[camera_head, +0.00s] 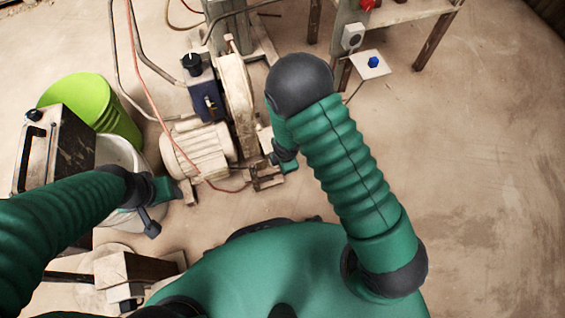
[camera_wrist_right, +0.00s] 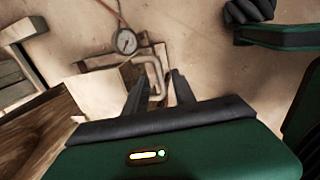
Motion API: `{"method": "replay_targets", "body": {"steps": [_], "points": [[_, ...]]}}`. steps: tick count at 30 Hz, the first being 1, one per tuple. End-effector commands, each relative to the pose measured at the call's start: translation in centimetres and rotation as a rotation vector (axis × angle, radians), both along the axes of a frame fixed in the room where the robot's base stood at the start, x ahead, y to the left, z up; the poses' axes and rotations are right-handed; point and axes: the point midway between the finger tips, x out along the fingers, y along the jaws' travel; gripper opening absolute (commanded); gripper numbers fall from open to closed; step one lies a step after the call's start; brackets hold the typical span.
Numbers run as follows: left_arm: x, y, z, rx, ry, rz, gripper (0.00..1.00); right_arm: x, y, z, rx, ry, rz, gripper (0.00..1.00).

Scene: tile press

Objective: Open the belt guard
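The belt guard (camera_head: 238,95) appears to be the tall, narrow cream cover standing beside the motor (camera_head: 200,152) in the head view; it looks closed. In the right wrist view, a pale U-shaped handle (camera_wrist_right: 154,76) stands on a cream panel (camera_wrist_right: 101,92). My right gripper (camera_wrist_right: 160,82) is open, its two dark fingers apart with the handle between and beyond them. I cannot tell whether they touch it. In the head view my right arm partly hides this gripper (camera_head: 284,160) near the guard's lower right. My left gripper (camera_head: 160,205) is left of the motor, empty.
A round gauge (camera_wrist_right: 125,41) sits just beyond the handle. A lime green bucket (camera_head: 92,100), a pale drum (camera_head: 118,152) and a dark box with a handle (camera_head: 68,138) stand at left. A blue button (camera_head: 373,62) is at upper right. The right floor is clear.

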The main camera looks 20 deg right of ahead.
Motion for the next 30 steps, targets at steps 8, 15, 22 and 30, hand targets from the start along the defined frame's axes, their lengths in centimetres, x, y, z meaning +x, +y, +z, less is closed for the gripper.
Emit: {"method": "replay_targets", "body": {"steps": [8,15,22,30], "points": [[0.01,0.00,0.02,0.000,0.000,0.000,0.55,0.00,-0.01,0.03,0.000,0.000,0.000,0.03],[0.01,0.00,0.02,0.000,0.000,0.000,0.55,0.01,-0.01,0.03,0.000,0.000,-0.001,0.00],[0.00,0.00,0.02,0.000,0.000,0.000,0.55,0.01,-0.02,0.04,0.000,0.000,-0.001,0.00],[0.01,0.00,0.02,0.000,0.000,0.000,0.55,0.02,-0.01,0.04,0.000,0.000,-0.001,0.00]]}}
